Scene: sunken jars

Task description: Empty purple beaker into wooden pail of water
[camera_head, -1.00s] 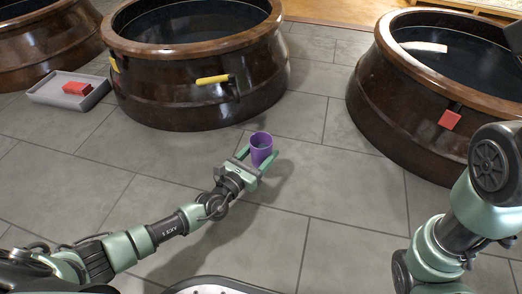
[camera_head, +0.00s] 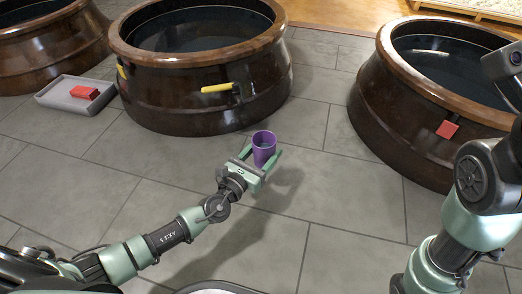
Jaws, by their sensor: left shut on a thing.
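A purple beaker (camera_head: 264,146) is held upright between the fingers of my left gripper (camera_head: 261,160), which is shut on it above the grey tiled floor. Its contents cannot be made out. A large dark wooden pail (camera_head: 190,112) of dark water stands behind the beaker, with yellow parts on its side. A second such pail (camera_head: 385,125) with a red tag stands at the right, and another (camera_head: 45,70) is at the far left, cut by the frame. The beaker is apart from all of them. My right arm comes in at the right edge; its fingers cannot be made out.
A grey tray (camera_head: 60,97) with a red block (camera_head: 84,93) lies on the floor left of the middle pail. Bare tiles (camera_head: 340,200) lie between my base and the pails. A wooden floor strip (camera_head: 350,12) and a pale box edge (camera_head: 470,8) are at the back.

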